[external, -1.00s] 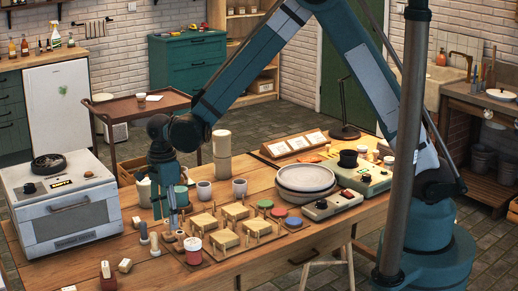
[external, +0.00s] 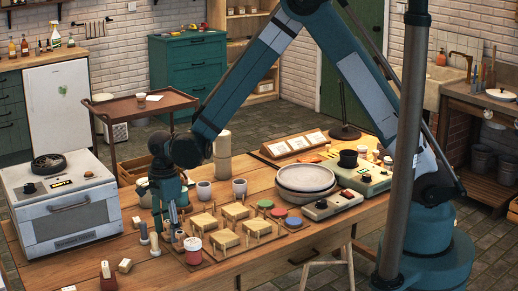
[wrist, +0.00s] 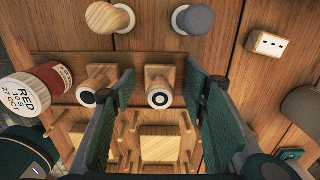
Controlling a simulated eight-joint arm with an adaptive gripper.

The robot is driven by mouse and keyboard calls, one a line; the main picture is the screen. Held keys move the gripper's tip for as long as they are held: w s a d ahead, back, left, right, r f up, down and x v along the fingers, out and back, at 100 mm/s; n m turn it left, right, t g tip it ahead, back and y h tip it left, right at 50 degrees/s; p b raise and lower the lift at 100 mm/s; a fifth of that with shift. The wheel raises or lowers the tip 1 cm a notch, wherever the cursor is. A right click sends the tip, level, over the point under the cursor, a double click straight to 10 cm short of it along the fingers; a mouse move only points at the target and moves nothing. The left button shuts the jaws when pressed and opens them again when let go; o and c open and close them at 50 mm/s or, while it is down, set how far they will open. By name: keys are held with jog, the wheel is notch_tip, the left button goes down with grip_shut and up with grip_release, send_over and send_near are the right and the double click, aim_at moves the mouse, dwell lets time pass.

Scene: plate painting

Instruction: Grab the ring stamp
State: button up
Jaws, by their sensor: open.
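Two wooden stamps with printed round faces lie side by side on a wooden strip in the wrist view. The right stamp (wrist: 159,76) has a white face with a dark round mark and lies between my fingers. The left stamp (wrist: 100,72) has a similar face and lies outside the left finger. My gripper (wrist: 161,88) is open, with a finger on each side of the right stamp and a visible gap. In the external view my gripper (external: 169,228) is low over the table and partly hides the stamps.
A red paint jar (wrist: 38,88) stands left of the stamps; it also shows in the external view (external: 194,252). A wooden knob (wrist: 108,18) and a grey knob (wrist: 193,18) stand beyond. The pegged board (external: 236,212) carries several wooden blocks. Stacked plates (external: 305,178) stand farther right.

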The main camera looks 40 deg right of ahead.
aim_at(168, 222)
jog(key=c, duration=0.9)
jog(key=shift+c, duration=0.2)
jog(key=shift+r+p, duration=0.75)
jog(key=shift+r, duration=4.25)
